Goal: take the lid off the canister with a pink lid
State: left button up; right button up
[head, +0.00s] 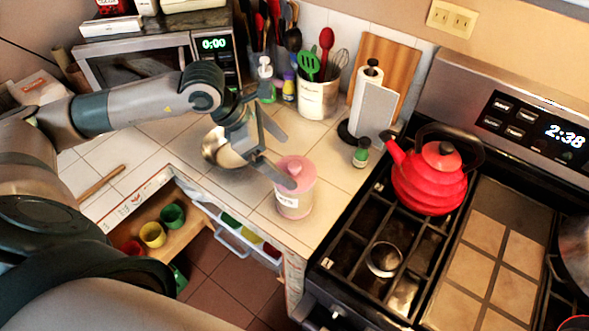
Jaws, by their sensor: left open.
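The canister (294,203) is pale and pinkish with a label on its front, and stands upright on the tiled counter near its front corner. Its pink lid (300,172) sits on top, with a small knob in the middle. My left gripper (288,163) is open and empty, reaching in from the left at the canister's upper left side. Its lower finger overlaps the left part of the lid in the picture; I cannot tell whether it touches. The other finger points past the back of the lid. My right gripper is not in view.
A metal bowl (221,149) lies left of the canister, behind my gripper. A small green-topped bottle (361,153) and a paper towel holder (372,112) stand behind right. The stove with a red kettle (428,180) is right. An open drawer (178,230) holds several colored cups.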

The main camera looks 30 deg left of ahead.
aim_at(294, 165)
pick_arm(q)
jog(key=shift+p+x, duration=1.25)
jog(key=shift+p, duration=0.3)
jog(key=shift+p+x, duration=0.5)
jog(key=shift+x, duration=0.45)
jog(key=shift+w+d+f, duration=0.15)
jog(key=shift+d+f, duration=0.05)
jog(key=shift+f, duration=0.05)
jog(key=c, duration=1)
